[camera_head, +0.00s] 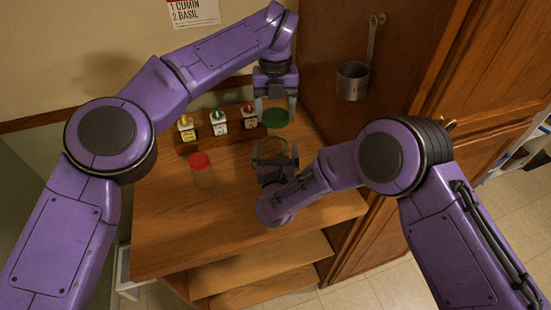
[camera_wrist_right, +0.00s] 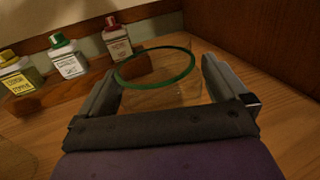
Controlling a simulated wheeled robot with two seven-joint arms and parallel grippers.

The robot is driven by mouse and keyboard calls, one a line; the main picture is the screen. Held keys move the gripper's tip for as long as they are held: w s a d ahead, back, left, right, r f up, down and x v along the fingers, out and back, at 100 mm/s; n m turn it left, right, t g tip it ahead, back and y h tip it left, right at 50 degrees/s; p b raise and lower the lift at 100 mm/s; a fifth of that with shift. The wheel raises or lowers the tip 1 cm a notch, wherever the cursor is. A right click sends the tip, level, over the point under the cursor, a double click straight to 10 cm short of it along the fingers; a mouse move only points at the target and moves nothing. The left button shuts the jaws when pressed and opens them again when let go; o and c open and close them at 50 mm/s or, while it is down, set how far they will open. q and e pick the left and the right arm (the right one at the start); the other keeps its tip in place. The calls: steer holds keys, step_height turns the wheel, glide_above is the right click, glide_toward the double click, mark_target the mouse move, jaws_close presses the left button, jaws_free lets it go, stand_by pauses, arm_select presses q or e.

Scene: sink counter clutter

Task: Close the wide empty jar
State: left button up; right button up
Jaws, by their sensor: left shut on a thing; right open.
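The wide jar (camera_head: 274,147) is clear glass and looks empty. It stands near the back right of the wooden counter, partly hidden by my right gripper. In the right wrist view the jar (camera_wrist_right: 165,97) has a green ring at its top. My left gripper (camera_head: 276,105) points down, shut on a green lid (camera_head: 275,119), which is above and slightly behind the jar in the head view. My right gripper (camera_head: 275,154) is open with its fingers on either side of the jar. I cannot tell whether they touch the glass.
A red-lidded clear jar (camera_head: 203,175) stands to the left on the counter (camera_head: 190,225). Three small spice bottles, yellow (camera_head: 187,128), green (camera_head: 220,122) and red (camera_head: 249,117), stand on a wooden rack behind. A metal cup (camera_head: 352,82) hangs on the right cabinet wall. The counter's front left is clear.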

arm_select(q)
steer(key=shift+s+r, duration=0.1)
steer(key=shift+s, duration=0.05)
arm_select(e)
steer(key=shift+s, duration=0.15)
steer(key=c, duration=1.3)
arm_select(q)
glide_above(275, 135)
steer(key=s, duration=0.3)
steer(key=shift+w+f, duration=0.1)
steer(key=shift+f, duration=2.45)
arm_select(e)
steer(key=shift+c, duration=0.2)
arm_select(q)
steer(key=shift+f, duration=0.1)
steer(key=shift+f, duration=0.8)
steer(key=shift+f, duration=0.55)
